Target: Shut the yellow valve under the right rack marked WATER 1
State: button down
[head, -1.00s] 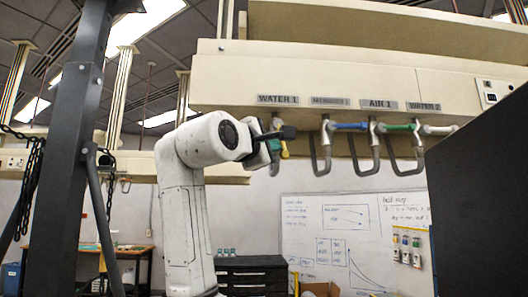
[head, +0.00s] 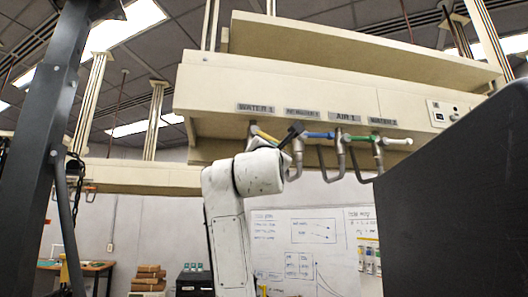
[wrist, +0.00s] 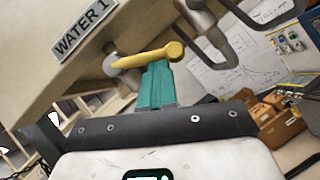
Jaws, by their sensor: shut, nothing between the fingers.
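The yellow valve (head: 266,134) sits under the rack's front edge, below the WATER 1 label (head: 256,108). In the wrist view the yellow handle (wrist: 150,55) runs from its pale fitting at left to a rounded end at right, slanting slightly upward. The WATER 1 label (wrist: 83,28) is at upper left there. My gripper (wrist: 159,66) has its teal fingers together, with their tips right at the handle's underside near its free end. I cannot tell whether they touch it. In the head view my white wrist hides the fingers; a dark part of the gripper shows beside the valve.
A blue-handled valve (head: 318,135) and a green-handled valve (head: 359,138) hang close to the right, with grey hooked spouts. A large dark panel (head: 460,190) stands at right. A dark post (head: 45,120) rises at left. A whiteboard (head: 300,250) is behind.

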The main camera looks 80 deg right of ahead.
jog(key=shift+s+d+r+p, duration=0.3)
jog(key=shift+s+r+p, duration=0.1)
jog(key=shift+s+r, duration=0.5)
jog(key=shift+s+d+r, duration=0.15)
jog(key=shift+s+r, duration=0.05)
jog(key=shift+r, duration=0.05)
jog(key=shift+w+r, duration=0.1)
jog(key=shift+r, duration=0.05)
